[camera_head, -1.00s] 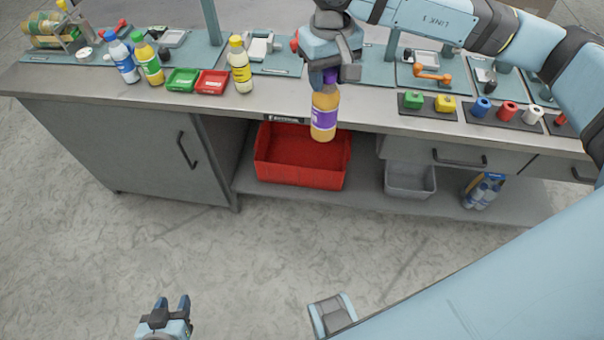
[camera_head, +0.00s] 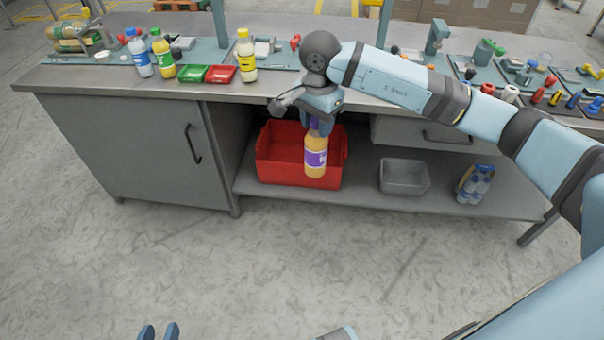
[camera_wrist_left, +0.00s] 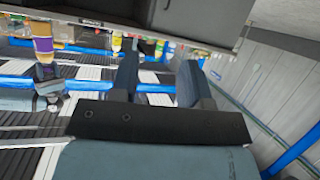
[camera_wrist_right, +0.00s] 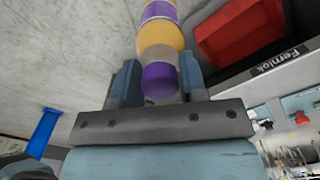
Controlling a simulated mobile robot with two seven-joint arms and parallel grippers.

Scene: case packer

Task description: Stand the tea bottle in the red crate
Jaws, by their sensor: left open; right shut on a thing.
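The tea bottle (camera_head: 315,158), amber with a purple label and purple cap, hangs upright in my right gripper (camera_head: 315,120). The gripper is shut on its cap end, and the bottle also shows in the right wrist view (camera_wrist_right: 160,38). In the head view the bottle overlaps the right part of the red crate (camera_head: 275,172), seemingly in front of it; the exact depth is unclear. The crate stands on the lower shelf and also shows in the right wrist view (camera_wrist_right: 240,32). My left gripper (camera_head: 158,332) is open and empty, low at the bottom edge, far from the bench.
The bench top (camera_head: 300,88) overhangs the shelf. A grey bin (camera_head: 404,177) and a bottle pack (camera_head: 476,185) stand right of the crate. A cabinet (camera_head: 130,150) is on the left. Several bottles and small trays are on the bench. The floor in front is clear.

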